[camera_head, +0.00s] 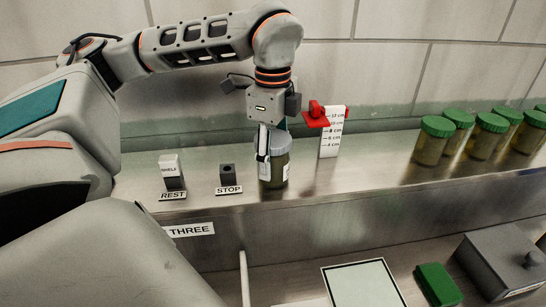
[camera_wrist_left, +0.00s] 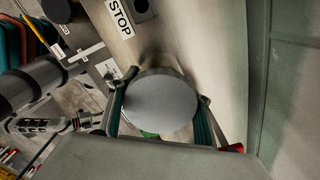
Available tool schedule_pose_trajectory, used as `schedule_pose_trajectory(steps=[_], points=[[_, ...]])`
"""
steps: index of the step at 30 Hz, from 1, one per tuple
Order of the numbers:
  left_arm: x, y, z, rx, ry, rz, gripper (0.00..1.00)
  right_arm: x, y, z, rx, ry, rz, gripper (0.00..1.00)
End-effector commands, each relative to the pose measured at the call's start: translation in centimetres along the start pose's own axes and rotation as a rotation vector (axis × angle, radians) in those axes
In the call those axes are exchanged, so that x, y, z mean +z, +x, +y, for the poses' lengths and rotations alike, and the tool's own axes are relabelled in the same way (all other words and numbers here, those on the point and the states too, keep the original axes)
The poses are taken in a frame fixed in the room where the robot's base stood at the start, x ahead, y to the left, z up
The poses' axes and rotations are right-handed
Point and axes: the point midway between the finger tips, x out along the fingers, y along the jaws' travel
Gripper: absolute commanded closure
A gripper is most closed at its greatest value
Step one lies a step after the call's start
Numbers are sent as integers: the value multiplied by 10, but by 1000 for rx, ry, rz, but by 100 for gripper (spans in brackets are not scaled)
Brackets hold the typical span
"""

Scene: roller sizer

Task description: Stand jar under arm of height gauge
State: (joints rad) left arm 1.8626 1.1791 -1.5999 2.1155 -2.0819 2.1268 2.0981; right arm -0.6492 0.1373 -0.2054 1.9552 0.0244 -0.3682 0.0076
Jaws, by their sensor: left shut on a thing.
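A jar with a grey lid (camera_head: 279,170) stands upright on the steel shelf, left of the height gauge. My left gripper (camera_head: 271,148) comes down over the jar from above and is shut on it. In the left wrist view the jar's round grey lid (camera_wrist_left: 160,101) sits between the two fingers. The height gauge (camera_head: 330,140) is a white scale marked in cm with a red arm (camera_head: 318,116) near its top. The space under the red arm is empty.
A block labelled REST (camera_head: 172,178) and a STOP block (camera_head: 228,179) stand left of the jar. Several green-lidded jars (camera_head: 434,142) stand at the right. A green block (camera_head: 438,284) and a grey box (camera_head: 500,262) are on the lower surface.

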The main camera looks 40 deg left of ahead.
Motion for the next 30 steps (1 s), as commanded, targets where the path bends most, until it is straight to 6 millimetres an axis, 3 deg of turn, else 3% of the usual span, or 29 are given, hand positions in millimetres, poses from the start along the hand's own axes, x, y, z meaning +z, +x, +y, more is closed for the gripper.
schedule_pose_trajectory(steps=[1, 2, 3, 17, 20, 30], points=[[0, 3, 0, 0, 0, 0, 83, 2, 2, 0, 0, 0, 0, 64], [0, 3, 0, 1, 0, 0, 46, 2, 1, 0, 0, 0, 0, 64], [0, 2, 0, 1, 0, 0, 36, 1, 1, 0, 0, 0, 0, 64], [0, -4, 0, 0, 0, -1, 35, -3, -2, -1, -3, 0, 1, 64], [0, -16, -1, -3, -1, 0, 35, -2, -1, -2, -3, 0, 1, 64], [-1, -87, -1, -4, 0, 0, 35, -2, -2, 0, -1, -1, -3, 64]])
